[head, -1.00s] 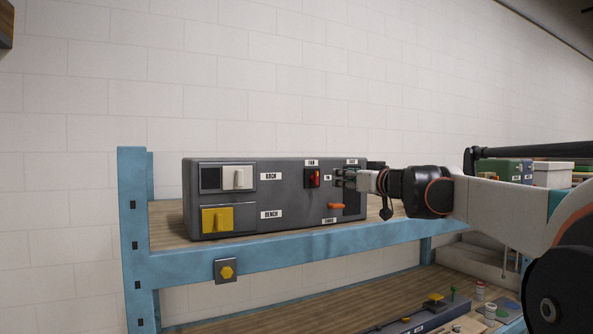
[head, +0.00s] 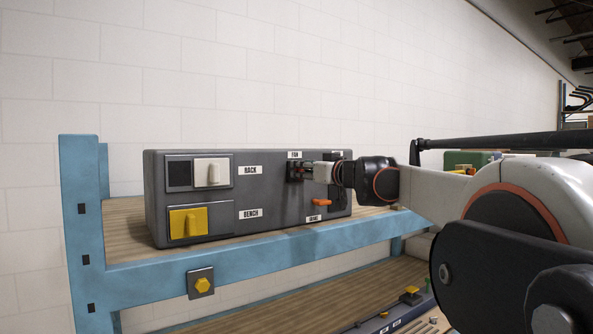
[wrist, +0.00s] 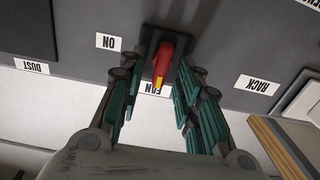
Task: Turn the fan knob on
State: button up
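The fan knob (wrist: 162,68) is a red handle with a yellow end on a dark plate, beside the FAN and ON labels in the wrist view. In the head view its dark plate (head: 294,171) sits under the FAN label on the grey panel box (head: 280,208), and my gripper mostly hides the knob. My gripper (wrist: 162,72) is open, with one green-padded finger on each side of the knob. I cannot tell whether either finger touches it.
The box also carries a white RACK switch (head: 212,172), a yellow BENCH switch (head: 188,222) and an orange lever (head: 322,202). It stands on a wooden shelf with a blue frame (head: 240,254). A yellow button (head: 202,284) is on the front beam.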

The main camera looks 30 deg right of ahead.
jog(key=shift+s+r, duration=0.15)
jog(key=shift+s, duration=0.1)
grip_shut()
jog(key=shift+m, duration=0.3)
jog(key=shift+d+f+m+b, duration=0.25)
jog(key=shift+m+b, duration=0.3)
jog(key=shift+m, duration=2.3)
jog(key=shift+d+f+m+b, duration=0.2)
jog(key=shift+m+b, duration=0.3)
jog(key=shift+m, duration=2.4)
jog(key=shift+d+f+m+b, duration=0.25)
jog(key=shift+m+b, duration=0.3)
jog(key=shift+m, duration=2.3)
jog(key=shift+a, duration=0.1)
grip_release()
